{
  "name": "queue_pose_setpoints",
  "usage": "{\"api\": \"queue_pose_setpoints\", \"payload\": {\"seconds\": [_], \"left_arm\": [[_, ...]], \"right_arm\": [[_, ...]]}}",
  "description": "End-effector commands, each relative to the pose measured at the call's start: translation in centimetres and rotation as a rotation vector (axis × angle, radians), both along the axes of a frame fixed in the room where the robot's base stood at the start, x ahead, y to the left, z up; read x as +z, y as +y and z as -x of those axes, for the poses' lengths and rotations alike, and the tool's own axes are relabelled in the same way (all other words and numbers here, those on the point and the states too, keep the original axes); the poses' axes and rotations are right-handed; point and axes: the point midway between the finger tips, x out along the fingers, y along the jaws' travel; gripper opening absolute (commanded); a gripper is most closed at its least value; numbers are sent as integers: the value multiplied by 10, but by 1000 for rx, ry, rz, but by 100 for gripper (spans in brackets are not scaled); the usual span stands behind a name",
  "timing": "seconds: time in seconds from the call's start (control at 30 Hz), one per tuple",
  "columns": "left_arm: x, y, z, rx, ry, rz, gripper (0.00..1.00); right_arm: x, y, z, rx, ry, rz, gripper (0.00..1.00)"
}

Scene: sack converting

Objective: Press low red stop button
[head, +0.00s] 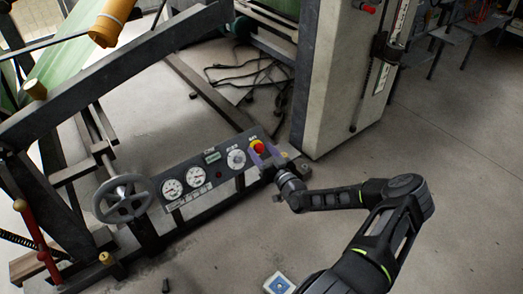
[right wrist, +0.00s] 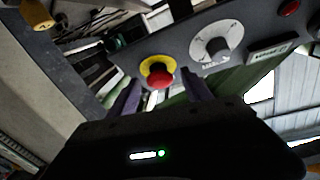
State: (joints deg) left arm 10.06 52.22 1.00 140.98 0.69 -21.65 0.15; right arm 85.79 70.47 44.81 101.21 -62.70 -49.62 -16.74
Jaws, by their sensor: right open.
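The low red stop button (head: 258,146) sits on a yellow surround at the right end of a dark control panel (head: 224,165) close to the floor. In the right wrist view the red button (right wrist: 160,78) faces me, between and just beyond the fingertips. My right gripper (head: 264,157) is open and empty, with its purple fingers right at the button's end of the panel. In the right wrist view the gripper (right wrist: 163,94) has one finger on each side of the button. I cannot tell whether anything touches the button. My left gripper is not in view.
The panel also has two gauges (head: 183,182) and a white dial (head: 236,159). A handwheel (head: 124,199) stands to its left. A pale column (head: 336,80) rises behind, with another red button (head: 370,8) high up. Cables (head: 247,76) lie behind.

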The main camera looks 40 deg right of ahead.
Motion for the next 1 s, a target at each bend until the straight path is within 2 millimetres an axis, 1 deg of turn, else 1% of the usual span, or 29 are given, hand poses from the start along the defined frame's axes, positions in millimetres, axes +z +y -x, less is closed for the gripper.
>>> {"api": "queue_pose_setpoints", "payload": {"seconds": [0.17,0.3,0.4,0.5,0.6,1.0], "left_arm": [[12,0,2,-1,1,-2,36],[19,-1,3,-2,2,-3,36],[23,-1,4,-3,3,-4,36],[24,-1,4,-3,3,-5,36],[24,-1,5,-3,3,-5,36],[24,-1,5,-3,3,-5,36]], "right_arm": [[3,3,23,-2,2,-1,57],[3,6,47,-1,3,-1,57],[2,9,61,0,3,-1,57],[1,10,70,-1,1,-1,57],[0,11,73,0,1,-1,57],[0,11,72,0,0,-1,57]]}}
